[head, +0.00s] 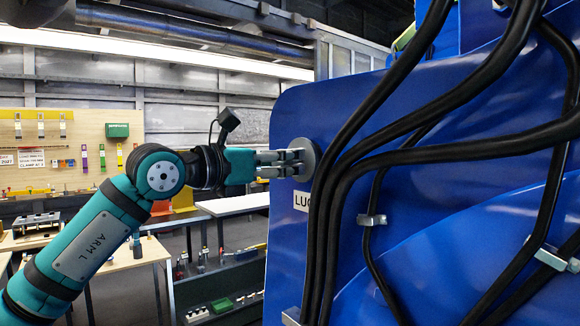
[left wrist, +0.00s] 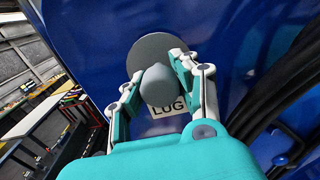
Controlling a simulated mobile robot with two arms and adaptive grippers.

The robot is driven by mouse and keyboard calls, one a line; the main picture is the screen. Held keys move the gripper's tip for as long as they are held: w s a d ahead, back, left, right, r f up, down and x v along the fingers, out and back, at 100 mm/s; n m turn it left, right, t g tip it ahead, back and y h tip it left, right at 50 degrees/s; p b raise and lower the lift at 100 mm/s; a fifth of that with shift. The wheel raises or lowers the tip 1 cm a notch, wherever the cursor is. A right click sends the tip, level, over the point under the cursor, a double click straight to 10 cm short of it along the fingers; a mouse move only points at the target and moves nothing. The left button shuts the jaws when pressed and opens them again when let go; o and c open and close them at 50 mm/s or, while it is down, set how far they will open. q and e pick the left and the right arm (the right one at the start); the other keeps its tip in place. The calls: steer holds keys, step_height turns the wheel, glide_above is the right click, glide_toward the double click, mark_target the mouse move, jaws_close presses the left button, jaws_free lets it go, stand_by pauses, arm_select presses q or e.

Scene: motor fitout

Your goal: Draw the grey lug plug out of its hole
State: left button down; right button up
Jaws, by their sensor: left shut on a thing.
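The grey lug plug (head: 304,158) sits against the blue motor housing (head: 291,118), a round grey disc above a white label reading "LUG" (head: 300,201). In the left wrist view the plug's flange (left wrist: 146,46) lies on or close to the blue face, and its rounded knob (left wrist: 157,86) points at the camera. My left gripper (head: 290,163) reaches in from the left and is shut on the knob, one finger on each side. I cannot tell whether the plug is fully seated; the hole is hidden behind it. My right gripper is not in view.
Thick black cables (head: 400,150) run down the blue housing just right of the plug. A cable clip (head: 371,220) sits lower right. Workbenches (head: 125,255) and a tool board (head: 70,150) stand behind at the left. The space left of the plug holds my left arm.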

arm_select(q)
steer(key=b+v, duration=0.4)
steer(key=v, duration=0.4)
steer(key=shift+a, duration=0.15)
stand_by(0.8)
steer(key=shift+s, duration=0.15)
